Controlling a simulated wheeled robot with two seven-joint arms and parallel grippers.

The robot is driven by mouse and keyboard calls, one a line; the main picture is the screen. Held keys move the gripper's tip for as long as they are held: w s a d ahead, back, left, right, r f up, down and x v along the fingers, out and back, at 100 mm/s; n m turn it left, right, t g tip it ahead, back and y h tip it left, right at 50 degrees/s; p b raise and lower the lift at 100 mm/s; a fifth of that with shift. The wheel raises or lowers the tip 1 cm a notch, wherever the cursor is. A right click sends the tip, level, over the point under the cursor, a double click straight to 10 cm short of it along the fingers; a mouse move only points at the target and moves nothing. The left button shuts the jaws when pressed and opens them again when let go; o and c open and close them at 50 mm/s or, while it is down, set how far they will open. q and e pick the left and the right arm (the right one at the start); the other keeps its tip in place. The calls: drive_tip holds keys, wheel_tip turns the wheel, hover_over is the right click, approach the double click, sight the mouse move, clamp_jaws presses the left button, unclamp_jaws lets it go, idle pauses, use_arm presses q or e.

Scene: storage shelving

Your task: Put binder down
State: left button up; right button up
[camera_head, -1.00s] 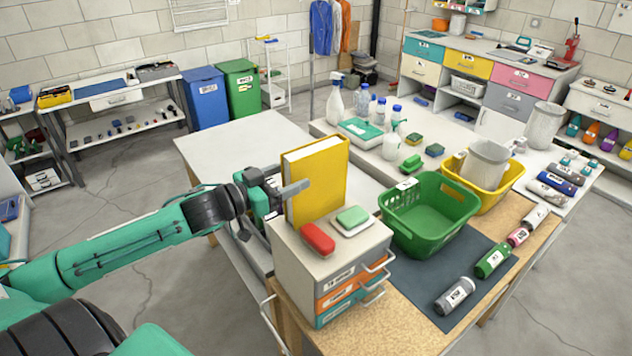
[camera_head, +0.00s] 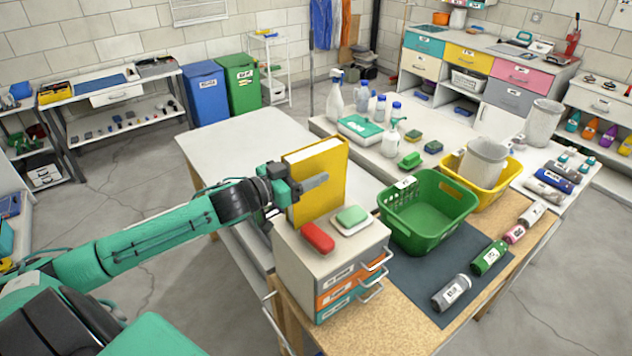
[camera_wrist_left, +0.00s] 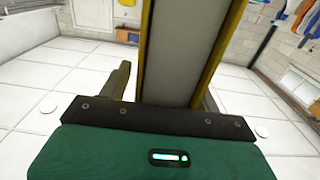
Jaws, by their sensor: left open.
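The yellow binder (camera_head: 325,195) stands upright at the back left of the small drawer unit's top (camera_head: 285,232) in the head view, its pale page edge upward. Its lower edge meets the top's rear area, but the exact contact is hard to see. My left gripper (camera_head: 306,185) is open at the binder's left end. One finger lies along the near cover and the other is hidden behind the binder. In the left wrist view the binder (camera_wrist_left: 185,50) runs between the two spread fingers, with a gap visible by the left finger. My right gripper is not in view.
On the drawer unit lie a red case (camera_head: 317,238) and a green-and-white box (camera_head: 351,217). A green basket (camera_head: 430,225) stands to the right, with a yellow basket (camera_head: 500,185) behind it. The white table (camera_head: 240,150) behind the binder has clear room.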

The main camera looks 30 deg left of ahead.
use_arm(q)
drive_tip(key=c, duration=1.3)
clamp_jaws()
drive_tip(key=shift+r, duration=0.2)
